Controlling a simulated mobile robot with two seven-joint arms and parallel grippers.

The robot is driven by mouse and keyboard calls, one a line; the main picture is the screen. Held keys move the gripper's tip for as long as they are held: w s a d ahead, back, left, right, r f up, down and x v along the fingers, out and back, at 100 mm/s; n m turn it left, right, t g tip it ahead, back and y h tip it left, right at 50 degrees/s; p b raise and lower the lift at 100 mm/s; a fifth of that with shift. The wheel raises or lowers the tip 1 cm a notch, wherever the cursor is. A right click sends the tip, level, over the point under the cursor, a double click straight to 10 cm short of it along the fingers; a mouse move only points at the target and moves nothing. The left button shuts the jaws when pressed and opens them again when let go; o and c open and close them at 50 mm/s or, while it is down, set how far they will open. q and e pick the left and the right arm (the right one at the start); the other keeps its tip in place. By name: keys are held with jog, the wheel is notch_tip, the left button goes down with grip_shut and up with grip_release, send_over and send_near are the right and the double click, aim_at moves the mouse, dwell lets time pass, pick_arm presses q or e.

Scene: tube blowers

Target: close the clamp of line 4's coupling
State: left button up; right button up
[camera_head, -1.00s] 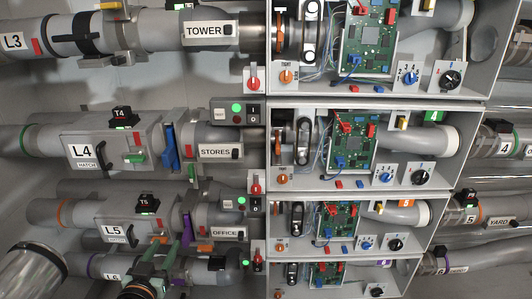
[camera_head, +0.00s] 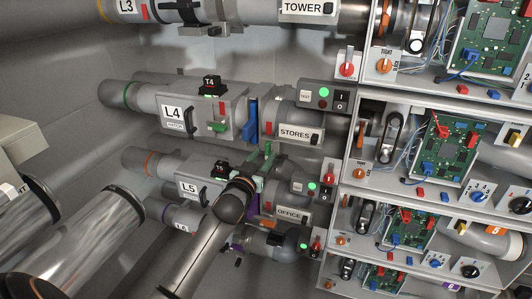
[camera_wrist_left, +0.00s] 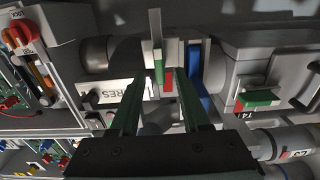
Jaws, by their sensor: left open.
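Line 4's box, marked L4 (camera_head: 172,113), is on the left pipe bank in the head view. Right of it are a blue upright plate (camera_head: 251,118) and a grey coupling section (camera_head: 269,112) with a small red mark, then the STORES label (camera_head: 296,132). My left gripper (camera_head: 261,157), with green fingers, is just below this section. In the left wrist view, turned upside down, its open fingers (camera_wrist_left: 157,92) point at a grey block with a green piece (camera_wrist_left: 158,61) and a red piece (camera_wrist_left: 168,81). The blue plate (camera_wrist_left: 197,80) is beside it. I cannot tell how the clamp sits. My right gripper is not in view.
The L5 box (camera_head: 188,187) and OFFICE label (camera_head: 289,213) are close below, around my left arm. A switch box with a green lamp (camera_head: 323,92) is right of the coupling. Open shelves of circuit boards (camera_head: 440,145) fill the right side. L3's pipe (camera_head: 245,12) runs above.

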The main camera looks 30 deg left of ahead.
pick_arm(q)
jog(key=shift+x, duration=1.45)
grip_shut()
dwell(0.4)
